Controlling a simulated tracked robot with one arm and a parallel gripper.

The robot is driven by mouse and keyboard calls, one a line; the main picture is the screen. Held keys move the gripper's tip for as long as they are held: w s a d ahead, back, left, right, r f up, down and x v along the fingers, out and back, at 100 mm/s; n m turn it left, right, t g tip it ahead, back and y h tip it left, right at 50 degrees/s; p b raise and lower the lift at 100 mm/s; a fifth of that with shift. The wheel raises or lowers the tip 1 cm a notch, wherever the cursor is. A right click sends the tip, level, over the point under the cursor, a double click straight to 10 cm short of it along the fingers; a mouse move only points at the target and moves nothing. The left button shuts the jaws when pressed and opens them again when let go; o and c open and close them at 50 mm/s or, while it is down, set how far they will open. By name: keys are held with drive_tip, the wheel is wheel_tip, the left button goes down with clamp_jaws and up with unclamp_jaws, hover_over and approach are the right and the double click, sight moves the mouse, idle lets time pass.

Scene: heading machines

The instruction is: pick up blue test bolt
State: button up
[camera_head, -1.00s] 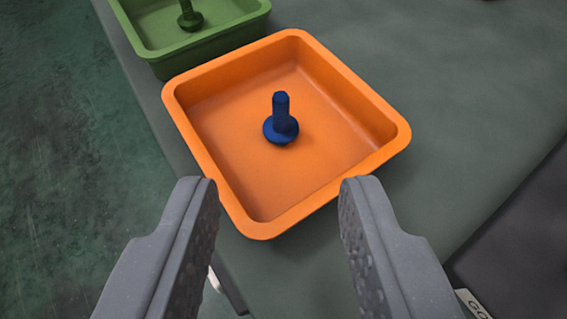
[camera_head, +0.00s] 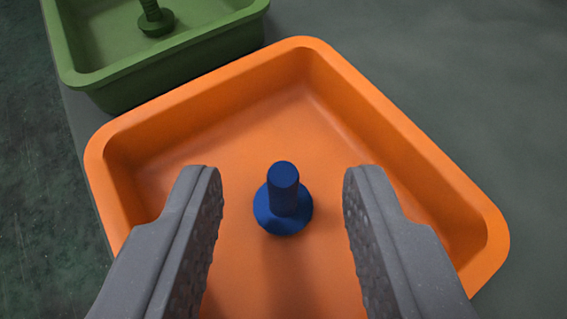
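The blue test bolt (camera_head: 283,200) stands upright on its flanged head, shank up, on the floor of an orange tray (camera_head: 430,160). My gripper (camera_head: 283,185) is open and empty over the tray. In the picture, one finger is left of the bolt and one is right of it, with a clear gap on both sides. The bolt lies about midway between the fingers. I cannot tell exactly how far the fingertips are above the tray floor. The near part of the tray is hidden by the fingers and cut off by the frame.
A green tray (camera_head: 180,68) with a green bolt (camera_head: 156,18) stands close behind the orange tray at upper left. The grey tabletop (camera_head: 450,70) is clear to the right and back. The table's left edge drops to a dark green floor (camera_head: 35,200).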

sight(285, 176)
drive_tip(key=x, duration=0.3)
drive_tip(key=shift+w+f, duration=0.25)
clamp_jaws()
drive_tip(key=shift+r, duration=0.15)
